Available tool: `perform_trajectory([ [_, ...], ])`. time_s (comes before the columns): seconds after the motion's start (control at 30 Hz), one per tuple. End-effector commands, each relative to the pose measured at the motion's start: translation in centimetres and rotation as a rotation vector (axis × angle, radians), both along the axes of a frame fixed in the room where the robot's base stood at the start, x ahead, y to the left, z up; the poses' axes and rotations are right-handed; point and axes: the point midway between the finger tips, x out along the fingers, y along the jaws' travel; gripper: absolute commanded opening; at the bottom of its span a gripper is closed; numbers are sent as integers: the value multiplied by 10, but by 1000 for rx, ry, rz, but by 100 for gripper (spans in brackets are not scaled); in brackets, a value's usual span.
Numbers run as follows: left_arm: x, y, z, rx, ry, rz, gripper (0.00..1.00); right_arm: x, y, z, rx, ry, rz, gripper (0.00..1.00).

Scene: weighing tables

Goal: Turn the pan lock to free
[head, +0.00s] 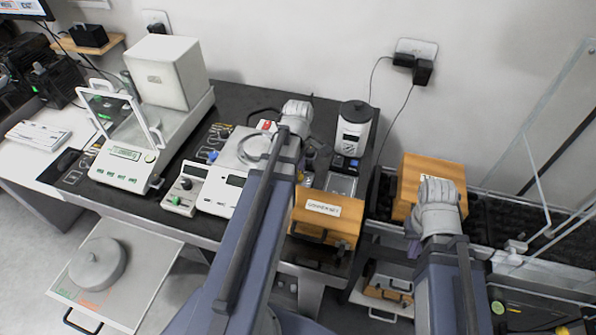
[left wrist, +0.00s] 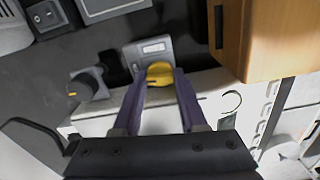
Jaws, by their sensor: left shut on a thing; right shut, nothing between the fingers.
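A yellow knob (left wrist: 160,72) sits in front of a small grey plate with a pale label (left wrist: 152,48); I take it as the pan lock, though no marking of its setting is readable. My left gripper (left wrist: 160,82) is shut on this knob, one purple finger on each side. In the head view my left arm covers the knob and the left fingertips. My right gripper (head: 413,248) shows only a bit of purple finger below its wrist, right of the labelled wooden box; it is shut and empty.
A dark knob with a yellow mark (left wrist: 88,88) stands left of the left fingers. A wooden box (head: 325,215) is close on the right. A balance with a round pan (head: 250,148) lies left of my arm. A large balance (head: 125,153) stands further left.

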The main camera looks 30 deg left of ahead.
Motion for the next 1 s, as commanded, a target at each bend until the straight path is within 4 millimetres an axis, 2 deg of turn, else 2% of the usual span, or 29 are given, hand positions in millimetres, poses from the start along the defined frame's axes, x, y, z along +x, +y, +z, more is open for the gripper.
perform_trajectory([
  [0.1, 0, 0, 0, 0, 0, -119, 0, 0, 0, 0, 0, 0, 0, 0],
  [0.3, 0, 0, 0, 0, 0, -249, 0, 0, 0, 0, 0, 0, 0, 0],
  [0.63, 0, 0, 0, 0, 0, -266, 0, 0, 0, 0, 0, 0, 0, 0],
  [0.67, 0, 0, 0, 0, 0, -266, 42, 0, 0, 0, 0, 0, 0, 0],
  [0.9, 0, 0, 0, 0, 0, -265, 69, 0, 0, 0, 0, 0, 0, 0],
  [1.0, 0, 0, 0, 0, 0, -265, 72, 0, 0, 0, 0, 0, 0, 0],
])
